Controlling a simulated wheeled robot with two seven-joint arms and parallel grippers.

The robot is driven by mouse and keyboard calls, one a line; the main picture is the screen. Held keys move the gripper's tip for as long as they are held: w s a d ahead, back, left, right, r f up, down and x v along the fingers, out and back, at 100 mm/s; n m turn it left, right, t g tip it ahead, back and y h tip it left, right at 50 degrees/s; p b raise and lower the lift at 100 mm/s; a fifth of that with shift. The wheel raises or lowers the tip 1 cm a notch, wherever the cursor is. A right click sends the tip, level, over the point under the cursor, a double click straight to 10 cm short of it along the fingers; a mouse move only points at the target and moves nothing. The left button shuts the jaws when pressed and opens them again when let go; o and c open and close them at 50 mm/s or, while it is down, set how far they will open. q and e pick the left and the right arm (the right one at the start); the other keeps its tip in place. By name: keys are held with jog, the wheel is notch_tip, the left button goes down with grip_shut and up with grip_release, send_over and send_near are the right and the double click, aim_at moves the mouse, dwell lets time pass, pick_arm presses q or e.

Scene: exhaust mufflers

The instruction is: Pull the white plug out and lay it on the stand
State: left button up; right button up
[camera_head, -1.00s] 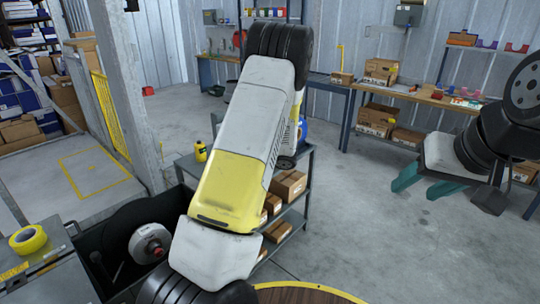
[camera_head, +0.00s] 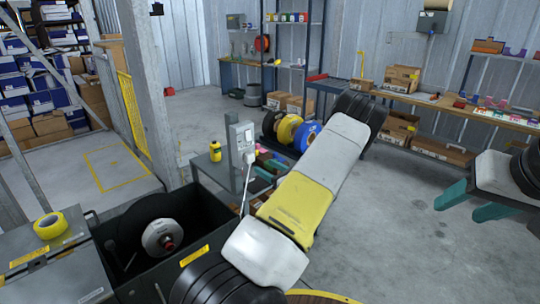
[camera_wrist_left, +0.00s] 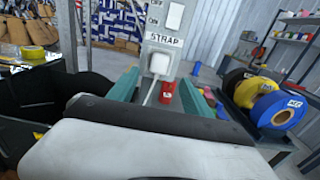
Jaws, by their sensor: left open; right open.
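The white plug (camera_wrist_left: 159,63) sits in the lower part of a grey switch box labelled STRAP (camera_wrist_left: 165,43), with a white cable hanging below it. In the head view the box (camera_head: 241,136) is on a grey post, and the cable (camera_head: 245,185) runs down. My left gripper (camera_head: 257,182) is open in front of the box; in the left wrist view its teal fingers (camera_wrist_left: 158,90) are either side of the cable, below and apart from the plug. My right gripper (camera_head: 470,204) is open and empty at the right. I cannot clearly identify the stand; a grey bench top (camera_head: 212,168) surrounds the post.
A red object (camera_wrist_left: 166,90) stands behind the fingers. Strap reels (camera_wrist_left: 275,108) are right of the box. A dark bin with a white reel (camera_head: 160,238) is at lower left. The floor at right is clear.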

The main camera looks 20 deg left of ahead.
aim_at(252, 159)
pick_arm(q)
jog(key=x, duration=0.8)
jog(key=shift+w+a, duration=0.1)
jog(key=shift+a, duration=0.3)
dwell(0.4)
dwell(0.3)
grip_shut()
jog(key=shift+d, duration=0.1)
jog(key=shift+v, duration=2.9)
